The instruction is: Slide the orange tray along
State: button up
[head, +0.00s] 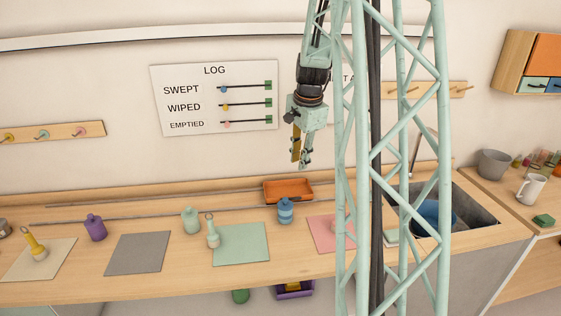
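The orange tray (289,197) sits at the back of the wooden counter, near the thin grey rails (150,197). It is a shallow, open tray, and its inside looks empty. My gripper (302,164) hangs pointing down above the tray, apart from it, in front of the wall. Nothing is seen held in it. Its fingers are small and seen at an angle, so I cannot tell if they are open or shut.
A blue bottle (285,211) stands just in front of the tray. A green mat (240,244) and a pink mat (324,236) lie nearby. A purple bottle (95,228) stands further left. The sink (470,208) is at the right. My lattice column hides part of the counter.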

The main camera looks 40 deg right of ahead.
jog(key=a+r+n+b, duration=0.2)
jog(key=a+r+n, duration=0.1)
jog(key=a, duration=0.7)
jog(key=shift+s+a+r, duration=0.25)
jog(key=shift+s+r, duration=0.05)
jog(key=shift+r, duration=0.4)
jog(key=shift+c, duration=0.4)
